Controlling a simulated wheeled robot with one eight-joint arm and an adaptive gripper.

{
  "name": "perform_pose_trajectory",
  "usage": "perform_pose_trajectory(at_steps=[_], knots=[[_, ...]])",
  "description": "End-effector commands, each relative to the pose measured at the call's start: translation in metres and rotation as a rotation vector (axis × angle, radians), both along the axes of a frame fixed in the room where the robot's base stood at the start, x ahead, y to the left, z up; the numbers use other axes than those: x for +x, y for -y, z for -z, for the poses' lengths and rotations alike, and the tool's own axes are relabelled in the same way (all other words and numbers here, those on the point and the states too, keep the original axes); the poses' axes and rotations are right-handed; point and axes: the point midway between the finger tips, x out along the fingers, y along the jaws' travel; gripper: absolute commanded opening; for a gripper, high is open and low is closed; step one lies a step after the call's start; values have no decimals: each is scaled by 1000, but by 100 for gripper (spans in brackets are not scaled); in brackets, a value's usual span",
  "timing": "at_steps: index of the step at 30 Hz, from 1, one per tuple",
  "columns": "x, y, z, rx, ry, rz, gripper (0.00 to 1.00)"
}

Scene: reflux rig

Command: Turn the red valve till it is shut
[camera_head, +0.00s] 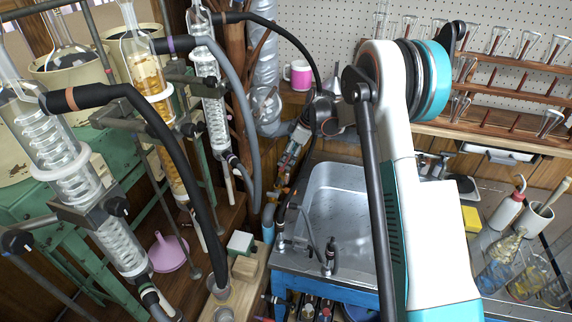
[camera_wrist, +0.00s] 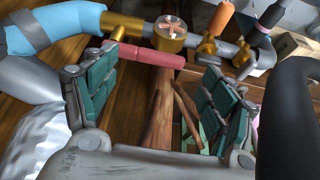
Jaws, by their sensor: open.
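The red valve handle (camera_wrist: 150,57) is a straight red bar in the wrist view. It lies roughly along the line of the brass pipe, just below a round brass fitting (camera_wrist: 170,30) with a cross-shaped top. My gripper (camera_wrist: 164,54) is open, its two teal-padded fingers spread left and right. The handle shows in the gap between the fingertips, its left end close to the left finger; I cannot tell whether they touch. Nothing is held. In the head view my white and teal arm covers part of the scene, and I cannot make out the gripper or handle clearly there.
A blue-wrapped pipe (camera_wrist: 60,27) is left of the fitting, and a brass branch (camera_wrist: 208,45) is to its right. A wooden post (camera_wrist: 160,110) stands below. In the head view, a metal sink (camera_head: 340,205) stands beside glass condensers (camera_head: 210,95) with dark hoses.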

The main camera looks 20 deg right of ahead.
Motion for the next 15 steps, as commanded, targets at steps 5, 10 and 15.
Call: perform_pose_trajectory(at_steps=[5,10,15], knots=[[5,-8,25,0,0,0,77],[7,-11,33,0,0,1,77],[7,-12,34,0,0,1,77]])
